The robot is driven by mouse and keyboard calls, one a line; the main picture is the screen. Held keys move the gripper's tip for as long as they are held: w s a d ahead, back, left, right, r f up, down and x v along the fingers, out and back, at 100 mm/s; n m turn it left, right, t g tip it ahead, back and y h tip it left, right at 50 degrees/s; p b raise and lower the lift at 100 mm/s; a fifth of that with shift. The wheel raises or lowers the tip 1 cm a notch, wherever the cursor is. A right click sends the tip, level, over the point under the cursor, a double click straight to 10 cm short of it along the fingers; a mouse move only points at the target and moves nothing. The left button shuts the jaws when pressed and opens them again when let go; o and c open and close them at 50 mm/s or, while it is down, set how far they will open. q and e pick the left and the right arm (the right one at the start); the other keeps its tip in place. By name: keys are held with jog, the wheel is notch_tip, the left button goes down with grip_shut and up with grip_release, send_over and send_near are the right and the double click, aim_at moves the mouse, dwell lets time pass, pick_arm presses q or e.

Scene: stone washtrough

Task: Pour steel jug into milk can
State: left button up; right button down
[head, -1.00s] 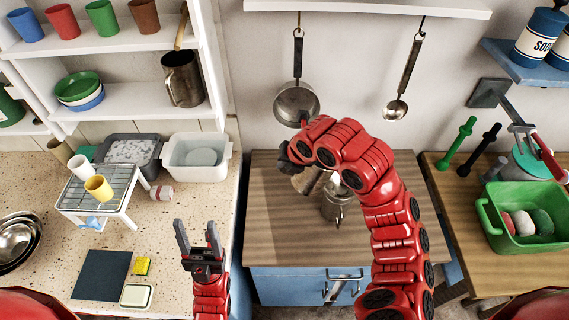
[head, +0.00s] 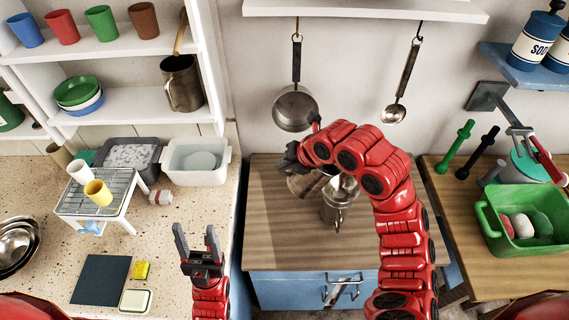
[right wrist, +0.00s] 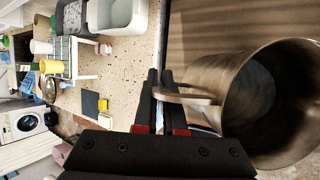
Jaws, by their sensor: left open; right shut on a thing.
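The steel jug (head: 305,187) is in my right gripper, above the wooden worktop in the head view. The right wrist view shows the jug (right wrist: 262,105) large, with its mouth facing the camera and a dark interior; I cannot tell whether it holds anything. My right gripper (right wrist: 160,97) is shut on the jug's handle. The milk can (head: 337,207), a shiny metal vessel, stands upright on the worktop just right of the jug in the head view. My red arm hides part of its top. My left gripper (head: 197,240) is open and empty, near the speckled counter's right edge.
A pan (head: 295,108) and a ladle (head: 394,113) hang on the wall behind the worktop (head: 280,225). A green basin (head: 520,225) stands on the right table. A wire rack (head: 100,190) with cups stands on the left counter. The worktop's left part is clear.

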jog(key=shift+d+r, duration=0.1)
jog(key=shift+r, duration=0.05)
dwell(0.3)
jog(key=shift+d+r+y+b, duration=0.1)
jog(key=shift+r+y+b, duration=0.25)
jog(key=shift+y, duration=0.25)
jog(key=shift+r+b, duration=0.1)
jog(key=shift+b, duration=0.2)
jog(key=shift+d+y, duration=0.15)
jog(key=shift+y, duration=0.15)
jog(key=shift+r, duration=0.25)
jog(key=shift+d+m+y+b, duration=0.1)
jog(key=shift+m+y+b, duration=0.2)
jog(key=shift+b, duration=0.1)
dwell(0.4)
